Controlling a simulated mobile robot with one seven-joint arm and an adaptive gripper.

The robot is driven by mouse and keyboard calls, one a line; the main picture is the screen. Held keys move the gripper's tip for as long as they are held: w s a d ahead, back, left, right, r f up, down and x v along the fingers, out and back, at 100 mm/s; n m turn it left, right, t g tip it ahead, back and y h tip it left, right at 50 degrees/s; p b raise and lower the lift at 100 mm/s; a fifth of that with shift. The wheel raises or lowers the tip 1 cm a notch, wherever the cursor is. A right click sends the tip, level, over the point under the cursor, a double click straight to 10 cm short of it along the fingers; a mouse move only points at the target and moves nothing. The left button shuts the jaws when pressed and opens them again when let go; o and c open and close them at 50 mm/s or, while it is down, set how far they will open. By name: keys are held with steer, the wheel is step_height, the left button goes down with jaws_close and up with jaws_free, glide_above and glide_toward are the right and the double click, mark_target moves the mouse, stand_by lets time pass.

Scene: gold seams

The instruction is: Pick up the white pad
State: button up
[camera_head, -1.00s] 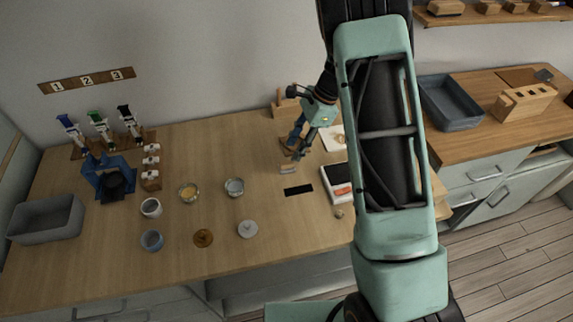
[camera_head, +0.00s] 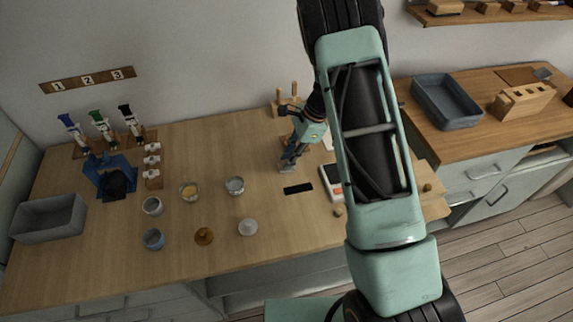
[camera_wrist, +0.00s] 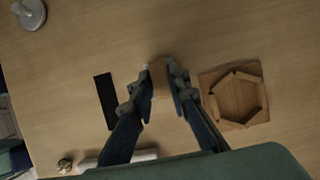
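I cannot clearly make out a white pad. A small pale patch shows at the tips of my gripper (camera_head: 285,168) in the head view, low over the wooden table, and I cannot tell whether it is the pad or the fingertips. In the wrist view my gripper (camera_wrist: 158,70) points at the table with its fingers a small gap apart. A brownish patch (camera_wrist: 160,80) lies between them; whether it is a held block or shadow is unclear. A black strip (camera_wrist: 106,100) lies left of the fingers, and a wooden hexagonal holder (camera_wrist: 211,83) lies right.
A white device with an orange part (camera_head: 335,184) stands right of the black strip (camera_head: 298,189), partly behind my arm. A grey bin (camera_head: 48,218) is far left.

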jaws_close()
steer(key=shift+r, duration=0.1)
steer(key=shift+r, duration=0.55)
steer(key=s+d+r+b, duration=0.1)
steer(key=s+d+r, duration=0.1)
steer(key=s+r, duration=0.9)
steer(key=s, duration=0.2)
steer(key=shift+s+d+r+b, duration=0.35)
steer(key=shift+s, duration=0.05)
